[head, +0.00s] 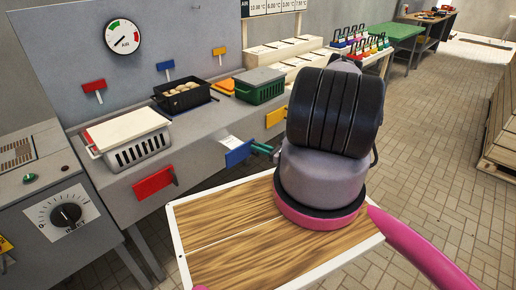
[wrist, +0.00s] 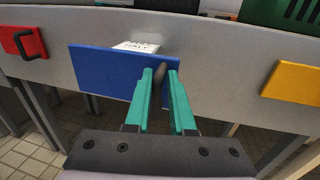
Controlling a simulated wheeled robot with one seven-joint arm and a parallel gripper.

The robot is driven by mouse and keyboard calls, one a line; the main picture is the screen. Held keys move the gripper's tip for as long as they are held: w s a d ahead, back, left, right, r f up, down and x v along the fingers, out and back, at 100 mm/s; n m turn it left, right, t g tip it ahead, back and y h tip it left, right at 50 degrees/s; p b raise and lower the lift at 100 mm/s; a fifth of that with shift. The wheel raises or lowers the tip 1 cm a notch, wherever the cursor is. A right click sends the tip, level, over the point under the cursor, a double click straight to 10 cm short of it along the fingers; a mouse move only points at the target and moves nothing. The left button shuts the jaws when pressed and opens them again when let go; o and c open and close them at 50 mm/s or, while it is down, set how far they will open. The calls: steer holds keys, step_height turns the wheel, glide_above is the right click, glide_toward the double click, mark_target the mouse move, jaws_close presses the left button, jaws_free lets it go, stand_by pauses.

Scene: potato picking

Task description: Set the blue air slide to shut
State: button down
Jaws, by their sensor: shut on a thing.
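The blue air slide (head: 238,153) is a flat blue plate with a dark handle on the front of the grey bench. It fills the middle left of the wrist view (wrist: 100,72). My gripper (head: 258,148) reaches it from the right in the head view. In the wrist view its green fingers (wrist: 161,75) are closed on the slide's dark handle, partly hidden between them. A white label (wrist: 135,47) shows above the slide's top edge, seemingly reading HALF; the slide hides part of it.
A red slide (head: 153,182) is to the left and a yellow slide (head: 276,117) to the right. Above the blue one, a black crate of potatoes (head: 184,97) stands on the bench. A round gauge (head: 122,37) hangs on the back panel. My arm hides part of the right side.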

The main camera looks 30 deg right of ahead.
steer(key=shift+s+a+f, duration=0.15)
steer(key=shift+s+a, duration=0.05)
steer(key=shift+a, duration=0.2)
steer(key=x, duration=0.3)
steer(key=d+x, duration=0.1)
steer(key=x, duration=0.2)
steer(key=w+x, duration=0.1)
steer(key=x, duration=0.3)
steer(key=shift+d, duration=0.2)
steer(key=c, duration=0.9)
jaws_free()
steer(key=shift+w, duration=0.15)
steer(key=shift+w+d+r, duration=0.15)
steer(key=shift+d+r, duration=0.1)
steer(key=shift+d, duration=0.05)
steer(key=v, duration=1.1)
steer(key=shift+f, duration=0.2)
